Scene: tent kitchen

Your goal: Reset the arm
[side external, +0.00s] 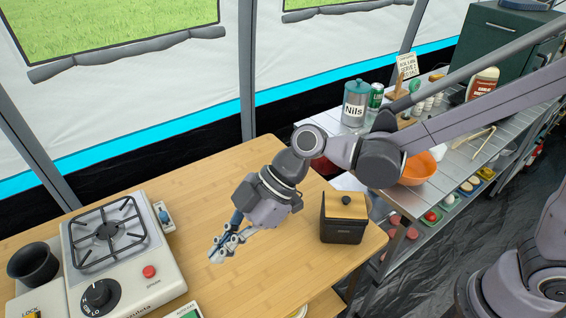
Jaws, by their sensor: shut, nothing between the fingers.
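My gripper (217,256) hangs above the wooden table (190,172), between the stove and a dark box. Its fingers point down and to the left in the side external view. It is shut with nothing between the fingers. My arm reaches in from the right, over the metal shelf unit, and bends down at the wrist.
A white gas stove (150,262) with a black grate and red button stands left of my gripper. A black pot (33,264) is at far left. The dark box (343,229) with a wooden lid stands right, near the table edge. A metal shelf (465,150) holds an orange bowl (418,168) and jars.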

